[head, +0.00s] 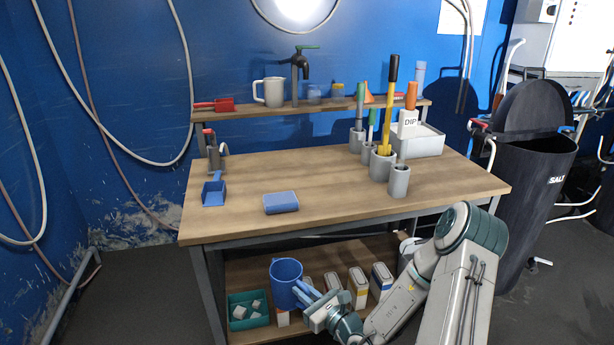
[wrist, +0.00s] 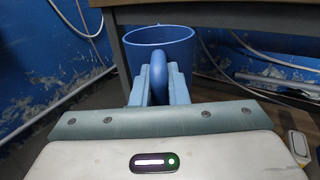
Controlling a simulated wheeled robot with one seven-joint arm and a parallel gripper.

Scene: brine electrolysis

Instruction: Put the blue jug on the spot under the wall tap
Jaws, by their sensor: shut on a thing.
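The blue jug (head: 286,282) is upright in front of the bench's lower shelf, below the tabletop. My gripper (head: 306,294) is shut on the jug's handle from the right side. In the wrist view the jug (wrist: 160,50) stands ahead of my gripper (wrist: 158,85), its handle between the two fingers. The wall tap (head: 300,62), dark with a green lever, is above the raised back shelf. A white jug (head: 270,92) stands on that shelf just left of the tap. Whether the jug touches anything below it is hard to tell.
The wooden tabletop (head: 330,215) has a blue sponge-like block (head: 281,202), a blue scoop (head: 214,191) and grey holders with tools (head: 399,182). The lower shelf holds a green bin (head: 249,320) and several cartons (head: 358,288). A black salt bin (head: 520,190) stands at right.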

